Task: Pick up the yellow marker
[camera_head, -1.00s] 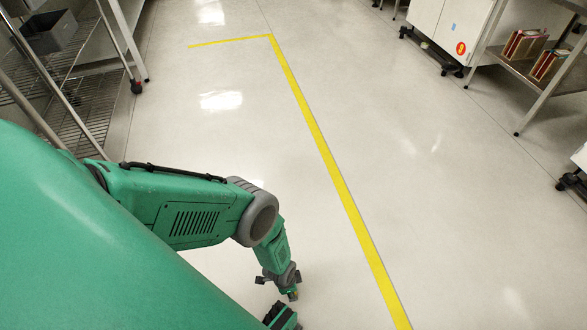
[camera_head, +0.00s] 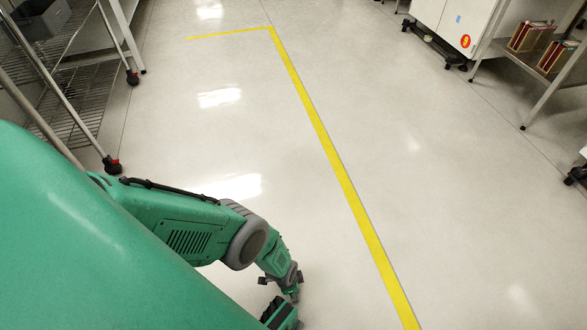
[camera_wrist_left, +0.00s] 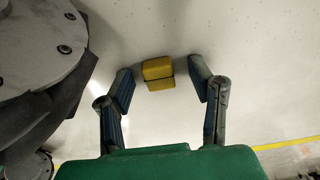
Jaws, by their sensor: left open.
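The yellow marker, a small yellow block (camera_wrist_left: 158,73) with a dark line across it, lies on the pale floor in the left wrist view. My left gripper (camera_wrist_left: 163,82) is open, with one dark finger on each side of the block and a visible gap on both sides. I cannot tell how far the fingertips are above the floor. In the head view my left arm reaches down to the floor at bottom centre; its gripper is small and partly hidden there, and the block cannot be made out.
A yellow floor line (camera_head: 335,165) runs right of my arm. A wire shelf rack (camera_head: 75,95) on casters stands at the left. A white cabinet (camera_head: 450,25) and a table with boxes (camera_head: 530,37) stand at upper right. The floor between is clear.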

